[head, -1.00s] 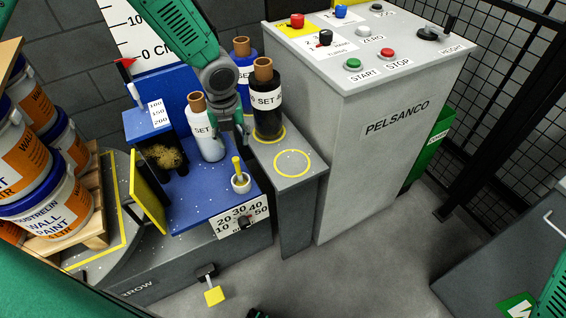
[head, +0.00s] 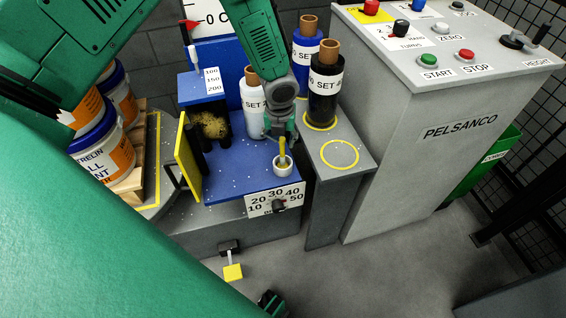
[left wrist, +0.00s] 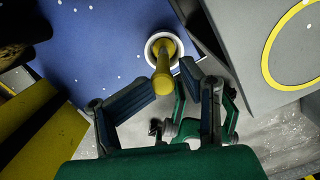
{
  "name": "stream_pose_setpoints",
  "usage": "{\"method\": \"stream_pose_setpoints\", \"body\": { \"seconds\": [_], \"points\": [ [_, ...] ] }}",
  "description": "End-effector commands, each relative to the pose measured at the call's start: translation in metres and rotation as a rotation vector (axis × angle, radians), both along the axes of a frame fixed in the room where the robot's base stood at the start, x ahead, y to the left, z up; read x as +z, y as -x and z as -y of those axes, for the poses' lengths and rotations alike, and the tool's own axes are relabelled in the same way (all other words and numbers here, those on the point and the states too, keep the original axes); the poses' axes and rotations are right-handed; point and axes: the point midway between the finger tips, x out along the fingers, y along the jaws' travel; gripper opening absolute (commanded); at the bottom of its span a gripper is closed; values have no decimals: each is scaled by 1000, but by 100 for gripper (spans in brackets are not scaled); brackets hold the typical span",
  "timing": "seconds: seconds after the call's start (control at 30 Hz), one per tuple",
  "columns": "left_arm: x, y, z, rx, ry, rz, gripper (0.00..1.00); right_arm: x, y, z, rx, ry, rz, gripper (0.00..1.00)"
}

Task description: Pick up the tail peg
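The tail peg, a yellow peg (head: 282,146), stands upright in a small white cup (head: 283,167) at the front right of the blue deck. My left gripper (head: 281,133) is above the cup, at the peg's top. In the left wrist view, the peg (left wrist: 163,66) rises from the white ring toward the camera. The dark fingers of my left gripper (left wrist: 168,88) are spread on either side of the peg's upper end, with no clear grip on it. A dark and green part low in the head view seems to be my right gripper (head: 270,303); its fingers are unclear.
White (head: 253,104), blue (head: 306,50) and black (head: 323,95) SET rolls stand behind the cup. A yellow plate (head: 187,158) stands at the deck's left. A grey side shelf (head: 352,172) with an empty yellow ring is right. The control cabinet (head: 440,160) stands beyond.

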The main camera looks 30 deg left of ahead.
Motion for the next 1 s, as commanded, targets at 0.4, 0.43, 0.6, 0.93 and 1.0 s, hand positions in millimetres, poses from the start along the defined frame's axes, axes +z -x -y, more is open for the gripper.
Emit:
{"method": "stream_pose_setpoints", "body": {
  "seconds": [0.4,0.43,0.6,0.93,1.0],
  "points": [
    [-28,1,5,-2,-8,-12,26,-9,0,0,-1,0,0,0],
    [-29,1,5,-2,-7,-11,15,-9,0,0,0,0,0,0],
    [-26,0,0,-1,-5,-5,0,-8,0,0,0,0,1,0],
    [-23,-1,-1,1,-13,-2,0,-8,0,0,1,0,0,0],
    [-23,-1,-1,1,-14,-3,0,-8,0,0,0,0,0,0]
  ]
}}
